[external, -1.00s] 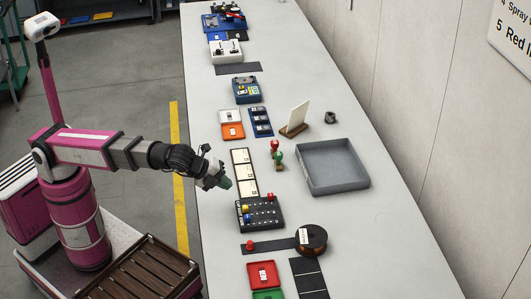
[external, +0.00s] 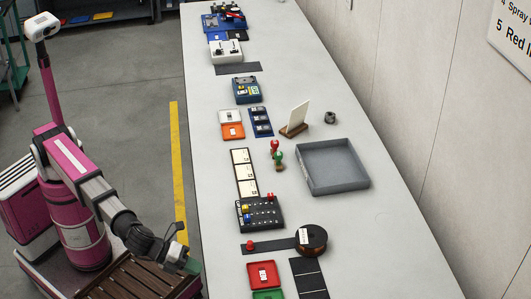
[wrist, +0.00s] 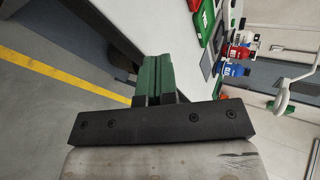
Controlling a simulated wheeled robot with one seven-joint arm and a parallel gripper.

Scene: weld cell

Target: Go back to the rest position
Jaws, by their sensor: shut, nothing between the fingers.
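My gripper (external: 190,265) is low beside the near left edge of the long white table (external: 400,260), off the tabletop and by the wooden slatted deck (external: 140,275) of my base. In the wrist view its green fingers (wrist: 153,80) are together with nothing between them. The table edge runs close by the fingertips in that view. My arm is bent and points down toward the lower right of the external view.
On the table are a grey tray (external: 318,188), a black block with coloured pegs (external: 268,221), a spool (external: 311,239), a red tray (external: 255,272) and a card on a stand (external: 293,120).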

